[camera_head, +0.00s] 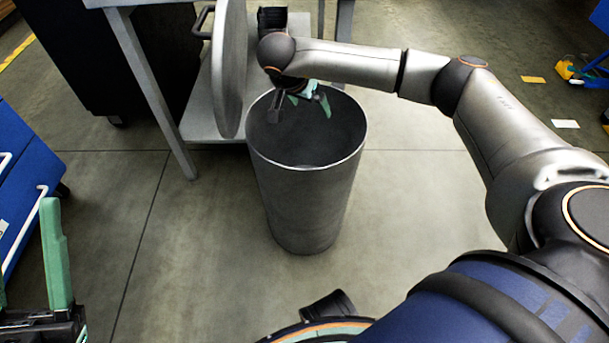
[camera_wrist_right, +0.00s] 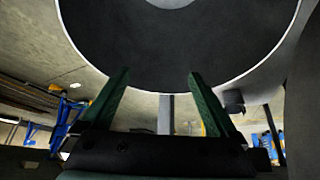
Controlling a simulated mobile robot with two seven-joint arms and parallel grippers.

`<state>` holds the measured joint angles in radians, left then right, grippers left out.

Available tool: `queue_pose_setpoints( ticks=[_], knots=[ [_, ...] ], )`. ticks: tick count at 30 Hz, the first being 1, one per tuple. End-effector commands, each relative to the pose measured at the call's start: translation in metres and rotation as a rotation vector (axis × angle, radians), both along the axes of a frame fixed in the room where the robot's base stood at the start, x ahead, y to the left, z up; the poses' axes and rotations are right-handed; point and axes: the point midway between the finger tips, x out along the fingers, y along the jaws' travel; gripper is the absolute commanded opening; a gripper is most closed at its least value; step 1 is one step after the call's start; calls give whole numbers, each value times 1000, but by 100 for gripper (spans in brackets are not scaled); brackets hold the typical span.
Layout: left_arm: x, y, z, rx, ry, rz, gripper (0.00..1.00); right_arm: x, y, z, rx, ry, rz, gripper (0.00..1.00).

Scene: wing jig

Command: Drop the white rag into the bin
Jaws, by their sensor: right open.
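The bin (camera_head: 306,205) is a tall grey metal cylinder on the floor, open at the top. My right gripper (camera_head: 310,106) is open over the bin's mouth, fingers pointing down. In the right wrist view its two green fingers (camera_wrist_right: 158,95) are spread with nothing between them, in front of the bin's dark inner wall (camera_wrist_right: 175,50). I cannot make out the white rag. A pale patch at the top of the wrist view, inside the bin, is too cut off to identify. My left gripper shows only partly at the lower left; one green finger stands upright.
A round grey disc (camera_head: 230,70) stands upright left of the bin's mouth. A grey table (camera_head: 150,85) with a low shelf stands behind it. A blue cabinet (camera_head: 22,185) is at the left. Floor right of the bin is clear, with a flat white patch (camera_head: 565,124) farther back.

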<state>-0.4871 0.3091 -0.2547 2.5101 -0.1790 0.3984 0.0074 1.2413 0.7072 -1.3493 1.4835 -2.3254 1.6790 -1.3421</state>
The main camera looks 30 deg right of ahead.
Motion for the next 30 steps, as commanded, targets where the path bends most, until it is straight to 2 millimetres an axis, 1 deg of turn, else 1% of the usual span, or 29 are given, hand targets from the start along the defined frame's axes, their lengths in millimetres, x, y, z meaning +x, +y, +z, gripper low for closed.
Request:
queue_pose_setpoints(
  ticks=[1, 3, 6, 10, 16, 28, 30],
  knots=[
    [0, 1, 10, -5, -1, 0, 50, -2, 6, 16, 1, -2, 5, 94],
    [0, 2, 16, -11, -2, -2, 50, -6, 13, 29, 1, -1, 3, 94],
    [0, 3, 22, -6, -9, 3, 50, -10, 21, 43, 1, -1, 3, 94],
    [-1, 3, 27, 3, -19, 8, 50, -15, 28, 56, 1, 0, 1, 94],
    [-2, 3, 29, 7, -27, 13, 50, -17, 32, 63, -1, 1, 0, 94],
    [-1, 4, 28, 3, -18, 19, 50, -17, 32, 62, 1, 1, 1, 94],
    [0, 4, 26, 7, -15, 19, 50, -19, 37, 58, 16, 8, 4, 94]
  ],
)
